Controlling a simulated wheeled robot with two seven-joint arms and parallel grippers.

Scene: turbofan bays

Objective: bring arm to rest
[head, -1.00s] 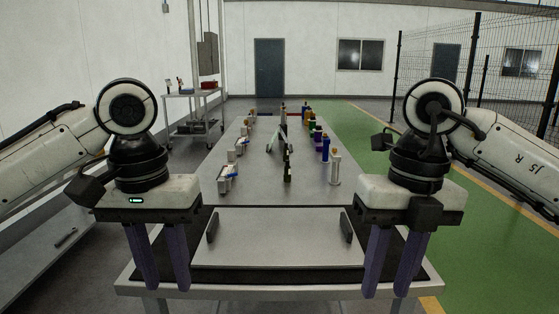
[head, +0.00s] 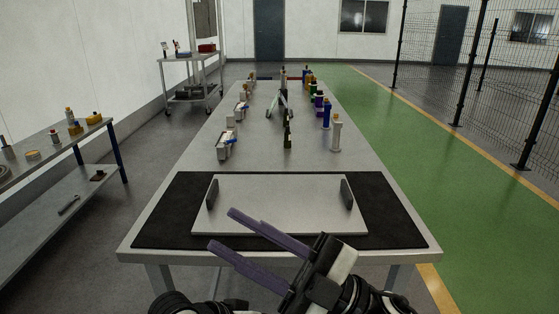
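My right gripper (head: 224,229) shows at the bottom centre of the head view, folded in at the near edge of the long table. Its two purple fingers point up and to the left, well apart, with nothing between them. They overlap the near part of the black mat and the metal plate in the picture; I see no clear contact. My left gripper does not show. Dark rounded arm parts show at the bottom edge, left of the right gripper.
The long table (head: 187,153) holds a black mat (head: 398,220) with a metal plate (head: 280,195) and two dark uprights. Bottles and small parts line its far half. A side bench (head: 45,198) stands left, a cart (head: 187,93) behind it. Green floor and a mesh fence lie right.

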